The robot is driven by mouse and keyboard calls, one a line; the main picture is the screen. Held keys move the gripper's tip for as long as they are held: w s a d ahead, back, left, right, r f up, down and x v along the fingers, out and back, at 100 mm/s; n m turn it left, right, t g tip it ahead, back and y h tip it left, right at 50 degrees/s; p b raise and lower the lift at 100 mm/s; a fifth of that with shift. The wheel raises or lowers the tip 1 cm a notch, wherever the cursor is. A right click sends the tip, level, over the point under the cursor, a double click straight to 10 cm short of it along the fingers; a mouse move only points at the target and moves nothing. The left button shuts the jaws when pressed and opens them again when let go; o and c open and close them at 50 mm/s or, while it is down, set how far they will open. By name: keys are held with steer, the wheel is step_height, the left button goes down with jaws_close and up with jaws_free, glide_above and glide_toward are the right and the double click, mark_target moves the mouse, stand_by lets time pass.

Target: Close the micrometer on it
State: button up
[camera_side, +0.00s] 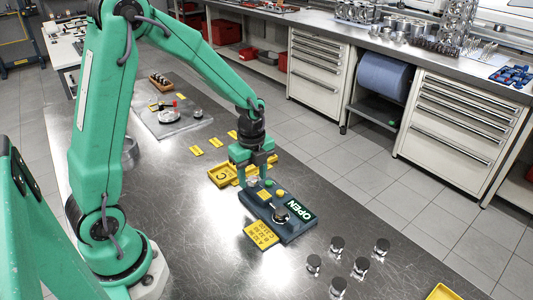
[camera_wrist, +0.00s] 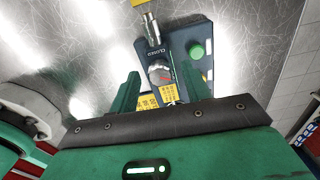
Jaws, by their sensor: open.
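In the wrist view the block (camera_wrist: 207,75) shows a small dial with a red mark (camera_wrist: 160,74), a green button (camera_wrist: 197,50) and a silver metal cylinder (camera_wrist: 152,30). I cannot tell whether this cylinder is the part being measured. My gripper (camera_side: 252,181) is open, pointing down over the block's far end. Its fingers are spread and empty in the wrist view (camera_wrist: 160,88).
Several silver cylinders with dark tops (camera_side: 338,243) stand at the front right. Yellow trays (camera_side: 221,176) lie behind my gripper. A grey mat with parts (camera_side: 178,122) is farther back. Bare bench lies left of the block.

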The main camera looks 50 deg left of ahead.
steer(key=c, duration=1)
steer(key=shift+n, duration=0.3)
steer(key=n, duration=1.6)
steer(key=shift+n, duration=0.3)
steer(key=n, duration=0.6)
steer(key=shift+n, duration=0.4)
